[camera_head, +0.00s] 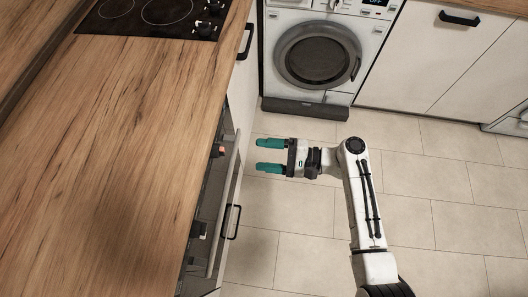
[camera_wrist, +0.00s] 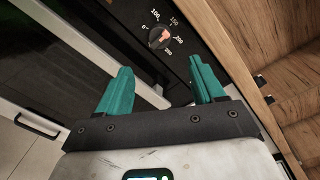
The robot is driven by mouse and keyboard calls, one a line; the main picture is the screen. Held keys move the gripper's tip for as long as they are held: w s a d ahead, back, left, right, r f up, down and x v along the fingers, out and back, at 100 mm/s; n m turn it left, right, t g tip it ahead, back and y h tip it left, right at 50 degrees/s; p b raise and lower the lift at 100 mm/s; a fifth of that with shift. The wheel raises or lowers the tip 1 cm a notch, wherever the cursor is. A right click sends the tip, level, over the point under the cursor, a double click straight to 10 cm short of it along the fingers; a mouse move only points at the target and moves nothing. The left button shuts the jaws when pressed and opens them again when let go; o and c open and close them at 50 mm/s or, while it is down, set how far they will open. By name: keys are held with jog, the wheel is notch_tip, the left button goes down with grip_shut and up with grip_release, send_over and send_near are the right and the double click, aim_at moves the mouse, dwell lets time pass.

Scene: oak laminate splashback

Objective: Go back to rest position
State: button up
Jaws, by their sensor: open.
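My gripper (camera_head: 270,156) is open and empty, with two teal fingers apart and nothing between them. In the head view it is over the tiled floor, pointing left toward the oven front below the counter. In the wrist view my gripper (camera_wrist: 163,88) faces the dark oven panel, with a temperature knob (camera_wrist: 160,37) beyond the gap between the fingers. The fingertips appear apart from the oven handle (camera_head: 222,215); the exact distance is hard to tell.
The wooden counter (camera_head: 110,150) with a black hob (camera_head: 150,14) fills the left. A washing machine (camera_head: 318,50) stands at the back, with white cabinets (camera_head: 440,60) to its right. The tiled floor (camera_head: 450,200) on the right is clear. A drawer handle (camera_head: 232,222) sticks out.

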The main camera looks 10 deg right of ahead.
dwell(0.3)
jog(key=s+d+f+n+g+h, duration=0.2)
jog(key=s+d+f+n+h, duration=0.15)
jog(key=s, duration=0.25)
jog(key=s+d+f+n+g+h, duration=0.25)
jog(key=s+d+n+h, duration=0.2)
jog(key=s, duration=0.25)
jog(key=s+d+r+n+h, duration=0.2)
jog(key=s+d+r+h, duration=0.4)
jog(key=s+d+h, duration=0.2)
jog(key=s+d, duration=0.2)
jog(key=d, duration=0.2)
jog(key=shift+h, duration=0.3)
jog(key=shift+s, duration=0.1)
